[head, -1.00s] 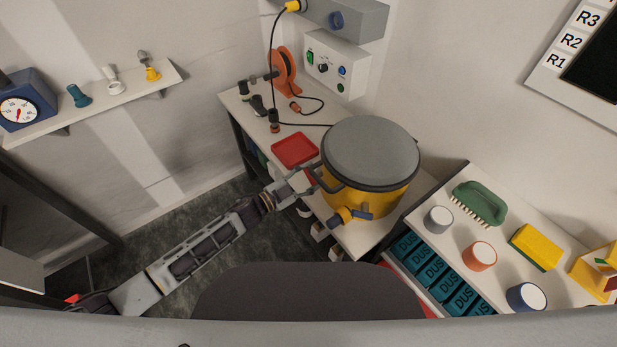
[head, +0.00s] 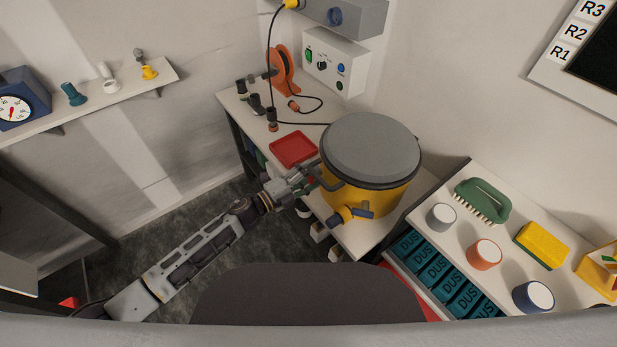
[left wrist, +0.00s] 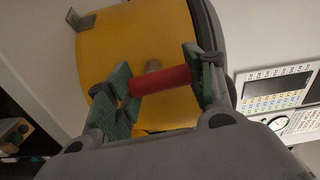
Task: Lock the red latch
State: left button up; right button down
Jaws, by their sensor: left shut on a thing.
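The red latch (left wrist: 162,81) is a short red bar on the side of the yellow drum (left wrist: 110,50). In the left wrist view it lies between the green finger pads of my left gripper (left wrist: 163,83), which is shut on it, with a pad at each end. In the head view the yellow drum (head: 352,199) stands on the bench under a grey lid (head: 370,147). My left gripper (head: 308,181) is at the drum's left side. The latch is hidden there, so its locked state cannot be told. My right gripper is not in view.
A red tray (head: 293,150) lies left of the drum. A cable reel (head: 286,70) stands behind. The right bench holds a green brush (head: 482,200) and several pots.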

pick_arm(q)
jog(key=shift+m, duration=0.5)
jog(key=shift+f, duration=0.1)
jog(key=o, duration=1)
jog(key=shift+o, duration=0.2)
jog(key=v, duration=0.8)
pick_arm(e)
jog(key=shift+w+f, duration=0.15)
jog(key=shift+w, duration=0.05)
pick_arm(q)
jog(key=shift+s, duration=0.1)
dwell(0.4)
